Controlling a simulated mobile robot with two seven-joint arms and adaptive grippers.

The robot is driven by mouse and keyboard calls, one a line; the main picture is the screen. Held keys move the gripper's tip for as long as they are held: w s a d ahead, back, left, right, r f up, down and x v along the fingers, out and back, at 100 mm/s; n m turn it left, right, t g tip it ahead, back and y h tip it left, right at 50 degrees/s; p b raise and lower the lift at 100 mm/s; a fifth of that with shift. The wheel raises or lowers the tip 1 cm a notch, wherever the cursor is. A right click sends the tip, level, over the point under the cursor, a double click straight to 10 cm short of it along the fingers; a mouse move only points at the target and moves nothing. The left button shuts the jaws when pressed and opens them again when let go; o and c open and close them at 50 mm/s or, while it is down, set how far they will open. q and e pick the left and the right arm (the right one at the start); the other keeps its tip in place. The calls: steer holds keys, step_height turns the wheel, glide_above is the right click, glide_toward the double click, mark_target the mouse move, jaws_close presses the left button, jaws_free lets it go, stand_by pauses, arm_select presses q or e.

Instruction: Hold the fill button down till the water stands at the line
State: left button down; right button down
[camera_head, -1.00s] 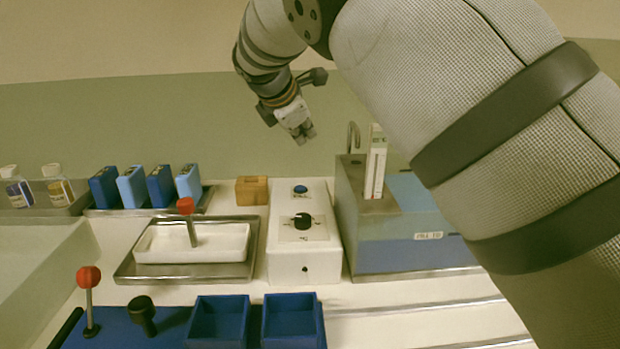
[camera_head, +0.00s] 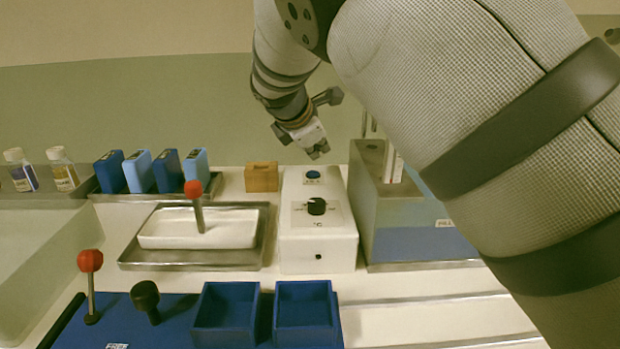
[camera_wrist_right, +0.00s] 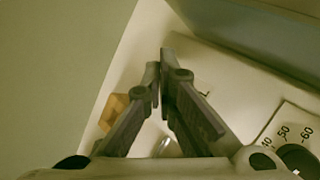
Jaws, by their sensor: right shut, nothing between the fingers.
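The blue button (camera_head: 313,174) sits at the back of the white control box (camera_head: 318,255), behind the black dial (camera_head: 316,206). My right gripper (camera_head: 318,153) is shut and empty. It appears above the button, with a small gap in the head view; I cannot see contact. In the right wrist view the closed fingers (camera_wrist_right: 161,65) hide part of the box top. The clear-walled tank (camera_head: 370,222) stands right of the box, with blue water (camera_head: 420,243) low in it and a white fill label (camera_head: 444,223) on its front. My right arm hides its right part. My left gripper is out of view.
A wooden block (camera_head: 262,177) stands just left of the box's back. Blue bins (camera_head: 225,318) are in front. A tap (camera_head: 369,125) rises behind the tank.

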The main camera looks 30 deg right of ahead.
steer(key=shift+f, duration=0.75)
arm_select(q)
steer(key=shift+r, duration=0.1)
arm_select(e)
steer(key=shift+f, duration=0.15)
stand_by(0.8)
steer(key=shift+f, duration=0.1)
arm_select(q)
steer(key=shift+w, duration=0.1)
arm_select(e)
steer(key=shift+f, duration=0.15)
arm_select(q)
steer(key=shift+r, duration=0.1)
arm_select(e)
steer(key=shift+f, duration=0.45)
stand_by(0.9)
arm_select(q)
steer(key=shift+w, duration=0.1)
arm_select(e)
steer(key=shift+r, duration=0.1)
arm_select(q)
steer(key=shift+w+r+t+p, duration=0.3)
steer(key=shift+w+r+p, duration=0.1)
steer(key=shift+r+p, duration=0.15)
arm_select(e)
steer(key=shift+r, duration=0.75)
